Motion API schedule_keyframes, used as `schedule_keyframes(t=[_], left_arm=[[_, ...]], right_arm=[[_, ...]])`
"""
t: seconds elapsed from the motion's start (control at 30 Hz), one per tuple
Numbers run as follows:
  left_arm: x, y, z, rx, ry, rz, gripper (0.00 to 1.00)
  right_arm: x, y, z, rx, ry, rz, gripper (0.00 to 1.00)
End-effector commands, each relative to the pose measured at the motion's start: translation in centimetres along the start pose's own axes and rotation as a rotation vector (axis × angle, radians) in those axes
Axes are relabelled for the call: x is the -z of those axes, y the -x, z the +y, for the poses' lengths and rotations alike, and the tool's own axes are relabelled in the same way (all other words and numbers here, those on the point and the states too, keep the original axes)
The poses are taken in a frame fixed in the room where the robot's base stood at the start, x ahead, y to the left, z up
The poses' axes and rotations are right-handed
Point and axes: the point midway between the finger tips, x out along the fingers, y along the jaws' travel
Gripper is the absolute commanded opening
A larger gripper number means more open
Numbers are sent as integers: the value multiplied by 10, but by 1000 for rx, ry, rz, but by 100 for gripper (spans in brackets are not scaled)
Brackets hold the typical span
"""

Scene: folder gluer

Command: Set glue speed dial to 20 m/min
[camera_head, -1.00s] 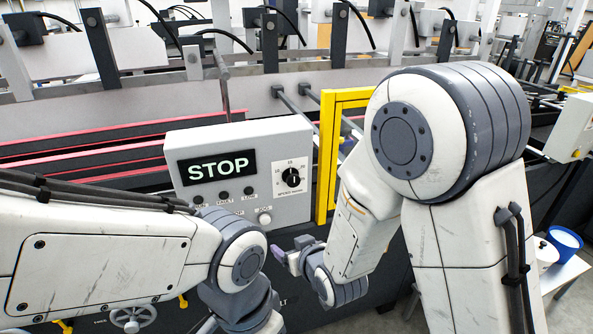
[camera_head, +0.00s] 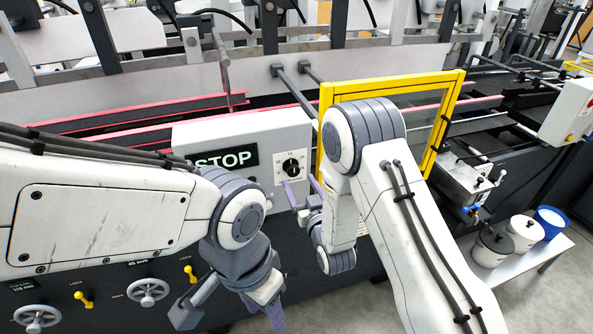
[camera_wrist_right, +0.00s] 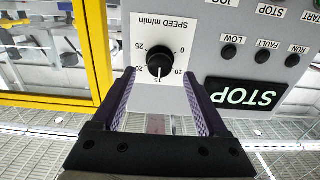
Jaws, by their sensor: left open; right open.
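The glue speed dial (camera_head: 291,166) is a black knob on a white plate at the right of the grey control box. It also shows in the right wrist view (camera_wrist_right: 160,63), upside down, with its white mark pointing at about 15. My right gripper (camera_head: 303,187) is open in front of the dial. In the wrist view its two purple-padded fingers (camera_wrist_right: 160,76) stand on either side of the knob, with visible gaps and no clear contact. My left gripper (camera_head: 232,316) is open, low at the bottom of the head view, away from the dial.
The control box (camera_head: 250,130) has a STOP display (camera_head: 224,159); my left arm hides its lower left. A yellow guard frame (camera_head: 395,86) stands just right of the box. Handwheels (camera_head: 148,291) lie below left. Pots (camera_head: 492,246) stand on a small table at right.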

Motion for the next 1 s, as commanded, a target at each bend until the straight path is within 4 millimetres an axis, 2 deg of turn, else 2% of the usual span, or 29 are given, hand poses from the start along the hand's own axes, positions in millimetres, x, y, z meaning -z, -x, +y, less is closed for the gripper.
schedule_keyframes(t=[0.03, 0.23, 0.6, 0.63, 0.77, 0.8, 0.83, 1.0], left_arm=[[0, 8, 1, 0, -1, 0, 50], [1, 16, 1, 0, -3, 0, 50], [1, 17, 1, 0, -3, 0, 50], [1, 17, 1, 0, -3, 0, 50], [1, 17, 1, 0, -3, 0, 50], [1, 17, 1, 0, -3, 0, 50], [1, 17, 1, 0, -3, 0, 50], [1, 15, 1, 0, -3, 0, 50]], right_arm=[[4, -9, 0, 0, 0, 1, 76], [2, -30, 0, 0, 0, 0, 76], [-1, -37, 0, 0, 0, -1, 76], [0, -37, 0, 0, 0, -1, 73], [0, -37, 0, 0, 0, -1, 23], [0, -37, 0, 0, 0, -1, 8], [0, -36, 0, 0, 0, -1, 0], [-1, -36, 0, 0, -5, -1, 0]])
